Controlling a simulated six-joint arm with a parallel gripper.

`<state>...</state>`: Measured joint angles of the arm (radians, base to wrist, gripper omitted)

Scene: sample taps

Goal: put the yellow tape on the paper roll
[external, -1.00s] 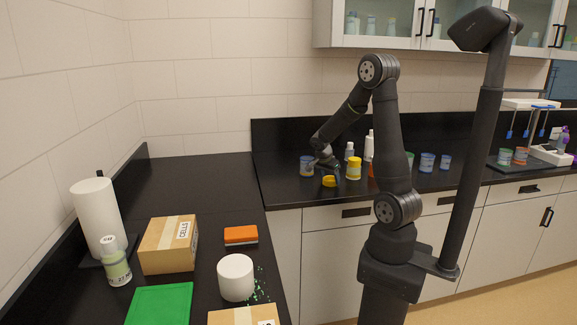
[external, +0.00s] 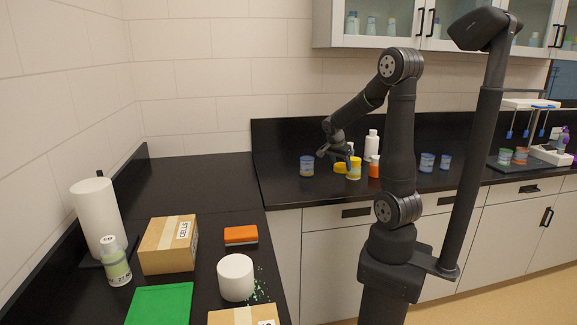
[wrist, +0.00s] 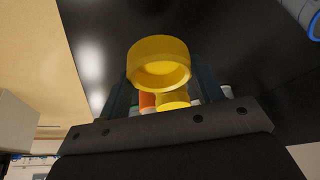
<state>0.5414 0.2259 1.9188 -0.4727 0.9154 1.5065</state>
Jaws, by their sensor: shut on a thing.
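The yellow tape (external: 340,167) is a short yellow ring. My gripper (external: 338,157) is shut on it and holds it above the back counter, beside a yellow-labelled jar. In the wrist view the yellow tape (wrist: 158,62) sits between the two fingers (wrist: 160,88), its open face toward the camera. A tall white paper roll (external: 96,208) stands upright on a dark base at the far left. A shorter, wide white roll (external: 236,278) stands on the near counter. I cannot tell which of these is the task's paper roll.
Near the white rolls are a CELLS box (external: 168,246), an orange sponge-like block (external: 241,235), a green mat (external: 160,305) and a labelled bottle (external: 115,264). Around my gripper stand a blue jar (external: 307,166), the yellow jar (external: 354,170) and an orange-labelled bottle (external: 374,168). The left counter's far part is clear.

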